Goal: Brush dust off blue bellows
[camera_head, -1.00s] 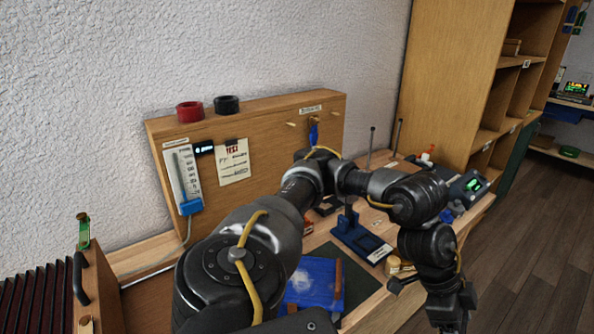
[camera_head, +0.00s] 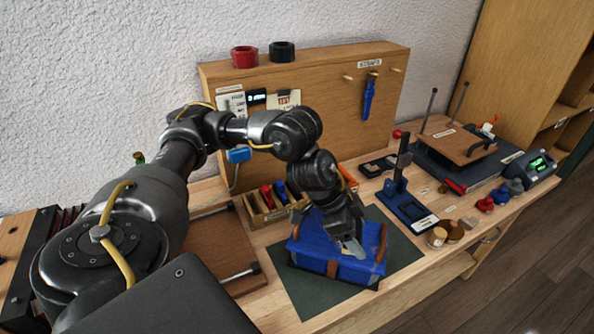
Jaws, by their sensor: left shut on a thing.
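The blue bellows (camera_head: 310,247) with brown straps lies on a dark green mat (camera_head: 285,288) on the workbench. My left gripper (camera_head: 350,240) points down over the right part of the bellows, close to its top. It is shut on a small pale-tipped thing, apparently the brush (camera_head: 353,249), mostly hidden by the fingers. I cannot tell whether the tip touches the blue surface. The dust cannot be made out clearly here. My right gripper is not in view.
A wooden tray (camera_head: 253,215) with red and blue tools stands behind the bellows. A blue stand (camera_head: 408,212) with a post is to the right, near small round pots (camera_head: 438,237). An upright wooden board (camera_head: 330,100) closes off the back.

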